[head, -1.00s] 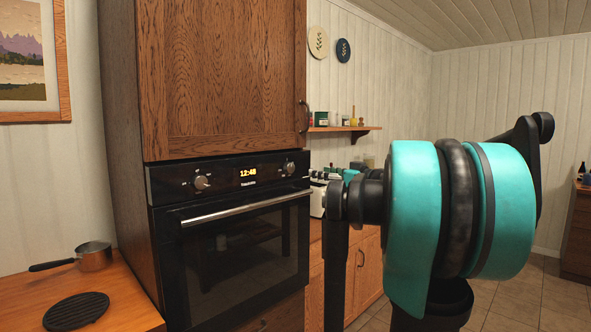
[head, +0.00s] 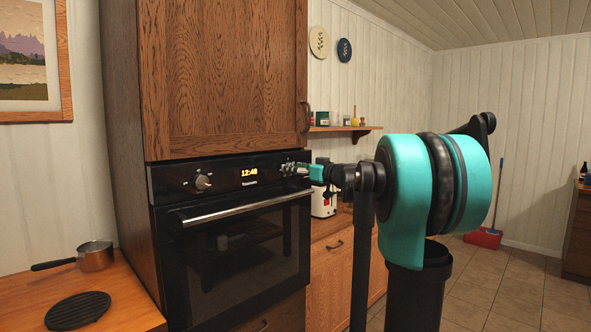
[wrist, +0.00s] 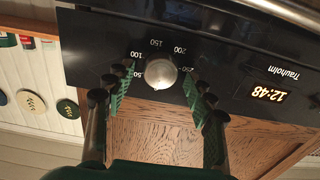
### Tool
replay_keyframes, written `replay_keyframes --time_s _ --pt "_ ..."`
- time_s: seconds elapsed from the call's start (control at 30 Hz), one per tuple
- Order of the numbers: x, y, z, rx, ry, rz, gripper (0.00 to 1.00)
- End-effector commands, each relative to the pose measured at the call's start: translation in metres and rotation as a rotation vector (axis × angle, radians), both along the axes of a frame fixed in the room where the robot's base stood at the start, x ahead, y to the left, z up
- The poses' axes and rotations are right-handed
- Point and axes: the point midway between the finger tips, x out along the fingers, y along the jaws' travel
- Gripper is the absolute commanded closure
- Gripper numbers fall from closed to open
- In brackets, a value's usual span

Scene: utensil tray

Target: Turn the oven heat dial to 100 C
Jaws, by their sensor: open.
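The oven heat dial (wrist: 160,73) is a round silver knob on the black control panel. In the wrist view, numbers from 50 to 250 ring it, with 100 to its left in the picture. I cannot clearly read where its pointer stands. My gripper (wrist: 158,82) is open, with one green finger on each side of the dial and gaps visible between fingers and knob. The oven (head: 245,240) is shut.
A second knob (head: 202,182) is at the panel's left, with the clock display (head: 249,172) between. The oven's long handle (head: 245,207) runs below the panel. A white toaster (head: 322,203) stands right of the oven. A saucepan (head: 95,256) is on the left counter.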

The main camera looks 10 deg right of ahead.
Motion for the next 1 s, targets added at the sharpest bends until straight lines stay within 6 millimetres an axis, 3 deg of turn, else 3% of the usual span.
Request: replay_keyframes --time_s 0.13,0.5,1.0 --pt "-0.0001 -0.0002 0.0000 0.000 0.000 0.000 0.47" --pt "-0.0003 -0.0004 0.0000 0.000 0.000 0.000 0.93" --pt "0.0000 -0.0010 -0.0001 0.106 0.077 0.000 0.94"
